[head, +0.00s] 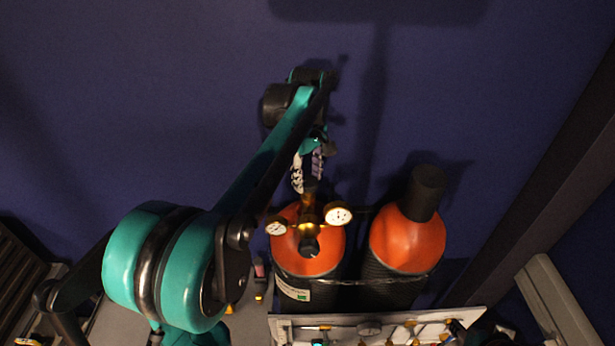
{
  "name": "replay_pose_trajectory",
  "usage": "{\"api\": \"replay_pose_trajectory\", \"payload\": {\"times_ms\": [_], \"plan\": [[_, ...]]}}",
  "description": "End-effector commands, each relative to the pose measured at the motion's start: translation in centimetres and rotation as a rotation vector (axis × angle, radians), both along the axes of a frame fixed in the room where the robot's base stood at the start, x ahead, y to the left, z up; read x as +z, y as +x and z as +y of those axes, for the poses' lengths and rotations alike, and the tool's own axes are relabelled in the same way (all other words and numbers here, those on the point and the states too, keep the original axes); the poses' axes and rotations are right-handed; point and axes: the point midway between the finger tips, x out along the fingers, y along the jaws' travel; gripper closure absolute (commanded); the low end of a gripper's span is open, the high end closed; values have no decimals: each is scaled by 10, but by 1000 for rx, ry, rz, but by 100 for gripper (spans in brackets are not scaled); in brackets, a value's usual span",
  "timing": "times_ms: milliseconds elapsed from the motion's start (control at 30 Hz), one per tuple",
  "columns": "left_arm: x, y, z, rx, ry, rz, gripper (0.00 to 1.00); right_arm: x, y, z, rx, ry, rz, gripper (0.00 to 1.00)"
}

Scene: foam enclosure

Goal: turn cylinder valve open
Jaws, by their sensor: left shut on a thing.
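Two gas cylinders with orange shoulders and dark bodies stand side by side. The left cylinder (321,260) carries a brass valve and regulator (308,215) with two round white gauges, one at its left (276,227) and one at its right (338,215). The right cylinder (408,240) has a black cap (424,192). My left gripper (309,183) reaches down from above and is shut on the top of the brass valve of the left cylinder. The exact grip on the valve is small and dark. My right gripper is not in view.
A pale panel (385,323) with brass fittings and a gauge stands in front of the cylinders. A strap or chain (355,282) runs around both cylinders. A dark blue wall lies behind, and a dark post (530,190) slants at the right.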

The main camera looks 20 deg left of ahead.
Motion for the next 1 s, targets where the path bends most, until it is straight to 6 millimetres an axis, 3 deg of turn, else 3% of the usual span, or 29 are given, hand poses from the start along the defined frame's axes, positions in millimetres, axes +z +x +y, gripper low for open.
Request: {"api": "replay_pose_trajectory", "payload": {"times_ms": [400,967,1000], "plan": [[1,0,-1,196,-1,-1,83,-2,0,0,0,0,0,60],[1,1,-1,224,-1,-2,83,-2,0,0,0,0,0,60],[1,1,-1,224,-1,-2,49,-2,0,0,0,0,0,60]]}}
